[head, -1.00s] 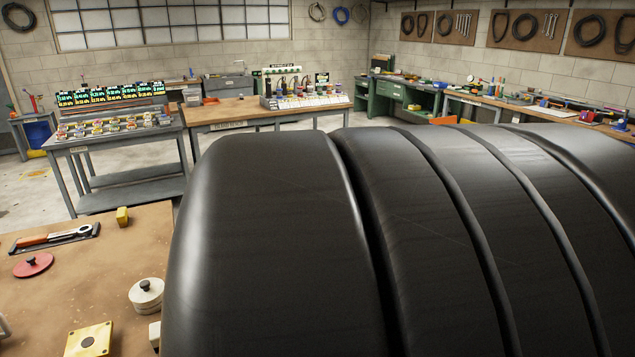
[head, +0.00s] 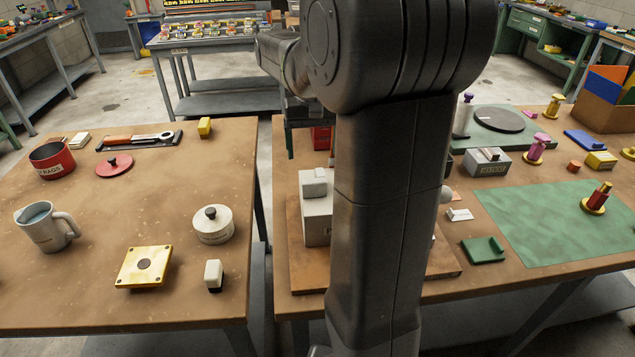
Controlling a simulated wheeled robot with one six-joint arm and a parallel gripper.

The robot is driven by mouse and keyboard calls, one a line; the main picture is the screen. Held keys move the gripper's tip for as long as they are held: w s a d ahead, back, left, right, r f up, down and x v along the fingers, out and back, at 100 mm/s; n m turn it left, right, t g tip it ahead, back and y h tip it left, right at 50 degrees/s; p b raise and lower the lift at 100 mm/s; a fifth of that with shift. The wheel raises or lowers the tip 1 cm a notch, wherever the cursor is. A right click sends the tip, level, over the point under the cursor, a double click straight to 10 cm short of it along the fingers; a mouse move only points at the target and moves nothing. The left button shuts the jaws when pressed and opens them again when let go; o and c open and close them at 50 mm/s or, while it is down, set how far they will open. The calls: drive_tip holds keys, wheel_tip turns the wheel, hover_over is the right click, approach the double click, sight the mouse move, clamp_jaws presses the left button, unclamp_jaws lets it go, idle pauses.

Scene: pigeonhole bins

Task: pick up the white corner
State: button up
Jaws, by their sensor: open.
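A small white angled piece (head: 459,214), which looks like the white corner, lies on the right-hand table, left of the green mat. My gripper (head: 311,150) shows partly behind my arm, over the far part of that table. It points down, open and with nothing visible in its jaws. It is to the left of the white piece and apart from it. My upright arm link stands between them in the picture and hides the table's middle.
A pale block (head: 316,222) stands on a brown board (head: 440,262). The green mat (head: 560,225) holds a red peg (head: 599,198). A gap separates the left table (head: 100,270) from the right one.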

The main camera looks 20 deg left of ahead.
sight(314, 181)
wheel_tip(314, 181, down, 5)
drive_tip(key=shift+r, duration=0.2)
drive_tip(key=shift+s+d+f, duration=0.1)
drive_tip(key=shift+s+f, duration=0.05)
drive_tip(key=shift+f, duration=1.2)
drive_tip(key=shift+s+d+f, duration=0.1)
drive_tip(key=shift+s+f, duration=0.05)
drive_tip(key=shift+f, duration=1.15)
drive_tip(key=c, duration=1)
drive_tip(key=shift+c, duration=0.2)
